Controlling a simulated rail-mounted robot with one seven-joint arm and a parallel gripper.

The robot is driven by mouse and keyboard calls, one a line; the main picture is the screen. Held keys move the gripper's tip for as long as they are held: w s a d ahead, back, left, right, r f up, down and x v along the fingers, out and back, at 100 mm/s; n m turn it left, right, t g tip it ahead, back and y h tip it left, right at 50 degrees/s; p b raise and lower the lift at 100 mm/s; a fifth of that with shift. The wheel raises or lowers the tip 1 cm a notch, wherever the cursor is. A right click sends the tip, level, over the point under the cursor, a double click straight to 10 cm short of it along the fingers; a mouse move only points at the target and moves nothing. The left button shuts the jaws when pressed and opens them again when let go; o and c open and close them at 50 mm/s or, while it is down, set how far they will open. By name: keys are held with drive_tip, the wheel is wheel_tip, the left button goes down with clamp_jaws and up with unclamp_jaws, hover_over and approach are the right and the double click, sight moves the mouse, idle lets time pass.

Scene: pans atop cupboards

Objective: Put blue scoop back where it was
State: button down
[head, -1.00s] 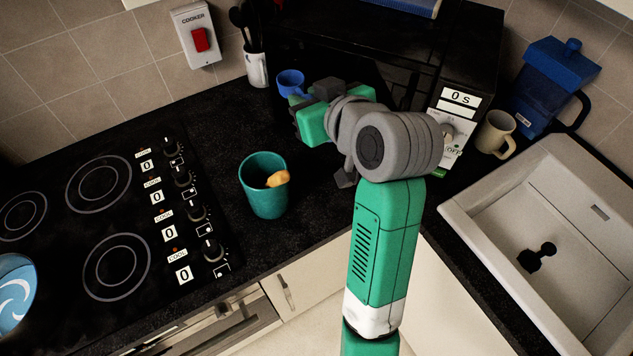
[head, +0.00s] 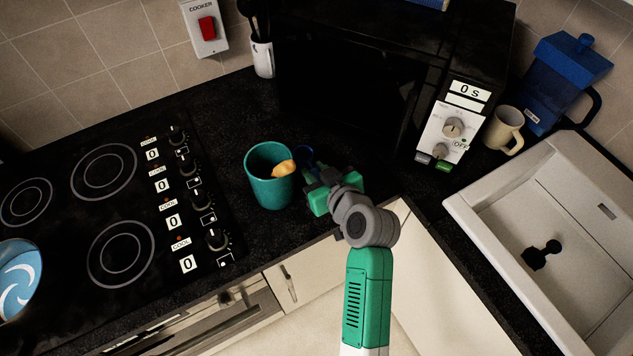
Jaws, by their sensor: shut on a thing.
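The blue scoop (head: 305,157) shows only as a small dark blue patch just right of the teal cup (head: 268,194). My gripper (head: 314,173) is shut on the scoop and hides most of it. The gripper is low over the black worktop, right beside the teal cup. An orange-yellow thing (head: 284,169) sticks out over the cup's right rim, close to the scoop. I cannot tell whether the scoop touches the cup or the worktop.
The black microwave (head: 350,95) stands behind the gripper. The hob (head: 105,205) is to the left, and the sink (head: 560,225) is to the right. A beige mug (head: 503,130) and a blue jug (head: 562,85) stand by the sink.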

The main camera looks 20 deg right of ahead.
drive_tip(key=shift+f, duration=2.2)
drive_tip(key=shift+f+b, duration=0.2)
drive_tip(key=shift+b, duration=0.15)
drive_tip(key=c, duration=1.2)
unclamp_jaws()
drive_tip(key=shift+r, duration=0.15)
drive_tip(key=shift+s+r+p, duration=0.2)
drive_tip(key=shift+p, duration=0.1)
drive_tip(key=v, duration=1.1)
drive_tip(key=shift+s, duration=0.25)
drive_tip(key=shift+o, duration=0.4)
drive_tip(key=shift+d+r, duration=0.1)
